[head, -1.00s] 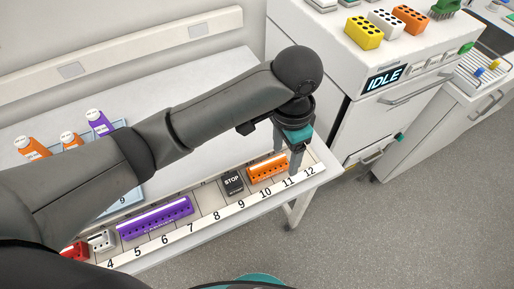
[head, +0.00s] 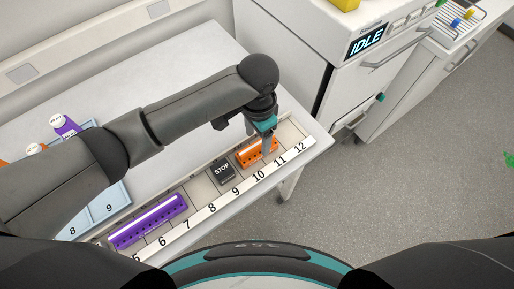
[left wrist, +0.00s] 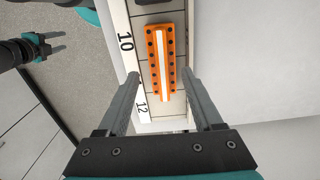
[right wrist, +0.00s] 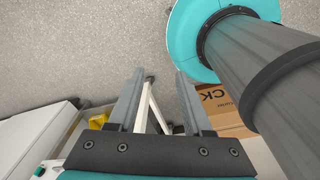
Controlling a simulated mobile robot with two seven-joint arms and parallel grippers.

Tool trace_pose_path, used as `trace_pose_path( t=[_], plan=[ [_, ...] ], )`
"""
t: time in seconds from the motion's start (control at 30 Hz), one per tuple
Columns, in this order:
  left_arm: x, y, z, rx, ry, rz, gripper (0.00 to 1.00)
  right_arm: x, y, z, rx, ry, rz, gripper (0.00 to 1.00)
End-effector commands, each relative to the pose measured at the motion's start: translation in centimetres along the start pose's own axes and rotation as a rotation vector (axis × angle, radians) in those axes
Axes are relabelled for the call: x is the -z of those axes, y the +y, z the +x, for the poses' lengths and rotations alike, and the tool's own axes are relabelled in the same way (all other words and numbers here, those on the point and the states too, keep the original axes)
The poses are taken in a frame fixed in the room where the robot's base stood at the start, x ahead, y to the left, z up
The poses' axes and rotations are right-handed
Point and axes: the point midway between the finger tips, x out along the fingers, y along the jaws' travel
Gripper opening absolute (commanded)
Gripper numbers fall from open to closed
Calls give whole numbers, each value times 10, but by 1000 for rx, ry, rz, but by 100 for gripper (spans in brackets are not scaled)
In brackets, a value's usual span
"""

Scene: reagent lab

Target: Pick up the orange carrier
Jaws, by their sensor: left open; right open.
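The orange carrier (head: 252,155) lies in the numbered rack near slots 10 and 11, partly hidden by my left gripper in the head view. It is a long block with holes along its sides and a white strip, seen in the left wrist view (left wrist: 153,52). My left gripper (head: 258,146) is open above it. In the left wrist view, the fingers (left wrist: 148,82) stand apart on both sides of the carrier's near end, with nothing between them gripped. My right gripper (right wrist: 157,78) is open and empty over the floor, away from the table.
A black STOP block (head: 222,171) stands left of the orange carrier. A purple carrier (head: 148,222) lies near slots 5 to 7. Slot 12 looks empty. The IDLE machine (head: 366,40) stands right of the table. A cardboard box (right wrist: 222,108) shows in the right wrist view.

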Motion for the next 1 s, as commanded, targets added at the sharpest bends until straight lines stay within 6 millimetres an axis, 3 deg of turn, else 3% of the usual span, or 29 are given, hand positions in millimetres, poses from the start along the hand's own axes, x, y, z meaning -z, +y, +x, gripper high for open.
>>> trace_pose_path(
  t=[0.37,0.67,1.0],
  plan=[
    [0,-2,47,-1,-2,0,68,6,-9,5,12,10,5,50],
    [0,-3,51,0,0,1,68,5,-10,5,13,10,5,50],
    [0,-3,51,0,0,1,29,4,-6,5,7,8,2,50]
  ],
)
